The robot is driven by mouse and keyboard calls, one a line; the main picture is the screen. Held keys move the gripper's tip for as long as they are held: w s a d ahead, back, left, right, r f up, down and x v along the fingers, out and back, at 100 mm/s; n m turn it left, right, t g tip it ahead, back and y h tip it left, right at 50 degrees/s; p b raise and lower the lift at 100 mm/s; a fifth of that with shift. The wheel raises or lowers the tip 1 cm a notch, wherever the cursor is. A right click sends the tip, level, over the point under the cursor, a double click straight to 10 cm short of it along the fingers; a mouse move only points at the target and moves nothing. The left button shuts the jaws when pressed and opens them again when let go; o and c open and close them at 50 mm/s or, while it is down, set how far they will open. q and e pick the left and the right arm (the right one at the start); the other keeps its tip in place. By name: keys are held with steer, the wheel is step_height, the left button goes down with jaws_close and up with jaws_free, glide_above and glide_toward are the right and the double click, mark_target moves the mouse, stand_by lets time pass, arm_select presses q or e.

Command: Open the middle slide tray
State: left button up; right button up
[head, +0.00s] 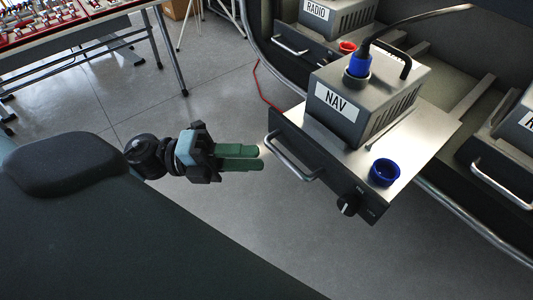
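The middle slide tray (408,184) carries a grey box labelled NAV (336,102) and stands well out from the bay, farther than the trays on either side. Its dark front panel has a silver bar handle (291,160) and a black knob (347,205). My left gripper (260,156) points its two green fingers at the handle from the left. The tips look just short of the handle's left end, apart from it. The fingers lie close together in this view, and any gap between them is unclear. My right gripper is not in view.
A blue plug with a black cable (358,66) sits on the NAV box. A blue cap (384,172) lies on the tray. The RADIO tray (300,46) is behind; another tray (498,165) is at right. A workbench (75,38) stands at back left. Floor between is clear.

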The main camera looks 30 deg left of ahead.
arm_select(q)
steer(key=shift+v, duration=1)
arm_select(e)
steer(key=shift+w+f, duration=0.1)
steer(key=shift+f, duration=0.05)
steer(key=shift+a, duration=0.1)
